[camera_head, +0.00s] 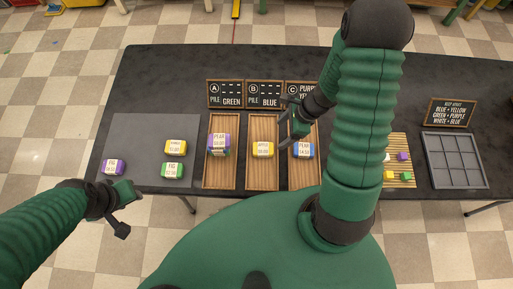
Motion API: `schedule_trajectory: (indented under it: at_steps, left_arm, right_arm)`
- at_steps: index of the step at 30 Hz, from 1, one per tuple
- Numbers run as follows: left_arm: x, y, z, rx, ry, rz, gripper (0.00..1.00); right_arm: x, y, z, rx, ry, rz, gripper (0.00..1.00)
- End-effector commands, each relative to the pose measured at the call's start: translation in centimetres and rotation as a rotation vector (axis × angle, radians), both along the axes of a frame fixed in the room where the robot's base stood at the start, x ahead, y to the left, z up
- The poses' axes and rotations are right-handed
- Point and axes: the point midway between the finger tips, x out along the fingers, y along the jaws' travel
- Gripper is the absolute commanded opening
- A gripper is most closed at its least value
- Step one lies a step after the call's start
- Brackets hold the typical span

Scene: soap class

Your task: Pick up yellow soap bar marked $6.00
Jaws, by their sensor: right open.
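One yellow soap bar (176,147) lies on the grey mat (135,135) at the left of the table. Another yellow soap bar (262,150) lies in the middle wooden tray (262,178). Their labels are too small to read the prices surely. My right gripper (289,116) is open and empty, over the top of the right wooden tray, above and right of the tray's yellow bar. My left gripper (128,211) is at the table's front left edge, below the mat, with its fingers apart and nothing between them.
Purple (113,167) and green (172,170) bars lie on the mat. A purple bar (219,144) and a blue bar (303,151) lie in the outer trays. Signs stand behind the trays; my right arm partly hides one. A grey divided tray (455,184) is at right.

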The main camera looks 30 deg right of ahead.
Motion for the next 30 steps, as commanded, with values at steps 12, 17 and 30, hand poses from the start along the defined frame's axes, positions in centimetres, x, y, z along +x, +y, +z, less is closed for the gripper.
schedule_trajectory:
  at_steps: [12, 17, 30]
  left_arm:
    - [0.0, 0.0, -2.6, 0.0, 0.0, 0.0, 0.36]
    - [0.0, 0.0, -3.3, 0.0, 0.0, 0.0, 0.36]
    - [0.0, 0.0, -4.0, 0.0, 0.0, 0.001, 0.36]
  right_arm:
    - [1.7, 2.9, -8.1, 0.0, 0.0, 0.005, 0.75]
    - [2.1, 4.2, -10.4, 0.002, 0.001, 0.006, 0.75]
    - [2.8, 5.2, -12.5, -0.001, -0.002, 0.007, 0.7]
